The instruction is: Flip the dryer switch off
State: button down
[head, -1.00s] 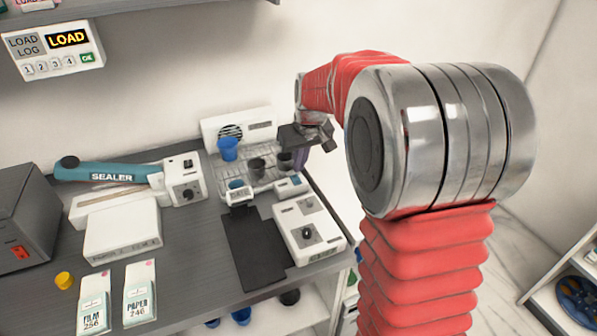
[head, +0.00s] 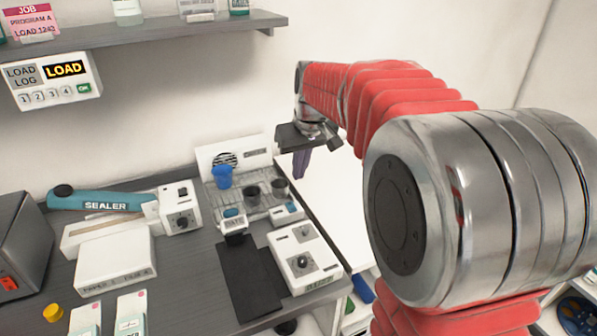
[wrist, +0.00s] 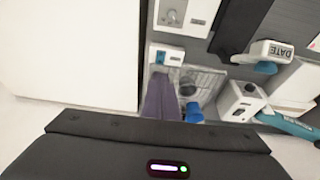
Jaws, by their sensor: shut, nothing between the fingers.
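The dryer looks to be the white unit (head: 232,156) with a round grille behind a wire rack; its label is unreadable. A small white box (head: 285,215) with a blue switch stands at the rack's front right corner. In the wrist view this box (wrist: 166,54) and its blue switch (wrist: 161,58) show just beyond my fingertips. I cannot tell the switch's position. My gripper (head: 301,166), with purple fingers, is shut and empty. It hangs above and right of the rack, apart from the switch. The fingers (wrist: 161,97) point toward the box in the wrist view.
A blue cup (head: 222,177) and two dark cups stand on the rack. A white box with a knob (head: 303,262) and a black mat (head: 251,280) lie in front. A teal sealer (head: 100,202) is at left. Free space lies right of the counter edge.

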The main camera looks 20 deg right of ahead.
jog(key=s+a+f+t, duration=0.1)
jog(key=s+a, duration=0.4)
jog(key=s, duration=0.8)
jog(key=s+a+f+t, duration=0.1)
jog(key=s+a, duration=0.5)
jog(key=s, duration=0.7)
jog(key=shift+a+f, duration=0.15)
jog(key=shift+f, duration=0.15)
jog(key=shift+s+a, duration=0.1)
jog(key=shift+a, duration=0.25)
